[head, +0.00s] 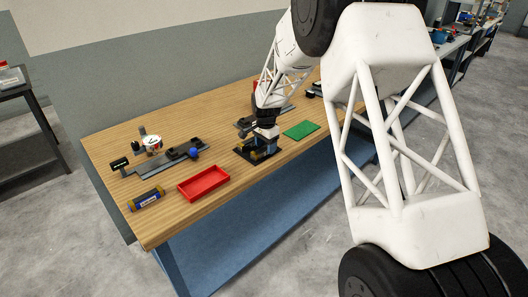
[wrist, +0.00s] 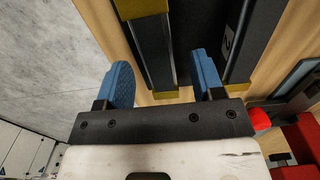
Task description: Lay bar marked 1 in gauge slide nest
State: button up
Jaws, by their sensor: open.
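My gripper (head: 264,146) is low over a black rack (head: 243,153) near the middle of the table. In the wrist view its blue fingers (wrist: 164,82) are apart, with a dark yellow-ended bar (wrist: 150,48) in line with the gap between them; contact cannot be told. A dark, yellow-ended bar (head: 146,199) lies alone at the table's left front. The gauge slide (head: 160,170) stands at the left; its nest is too small to make out.
A red tray (head: 203,183) sits between the lone bar and the rack. A green mat (head: 301,130) lies right of the gripper. A white dial (head: 152,142) and a blue knob (head: 193,153) stand at the gauge. Bare wood runs along the table's front edge.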

jog(key=shift+f, duration=0.65)
jog(key=shift+c, duration=0.4)
jog(key=c, duration=1)
jog(key=shift+r, duration=0.1)
jog(key=shift+r, duration=0.65)
notch_tip(320, 180, up, 2)
jog(key=s+d, duration=0.1)
jog(key=s, duration=0.4)
jog(key=s+d+r, duration=0.1)
jog(key=s, duration=0.4)
jog(key=s+d, duration=0.1)
jog(key=s, duration=0.4)
jog(key=shift+s+d+r, duration=0.25)
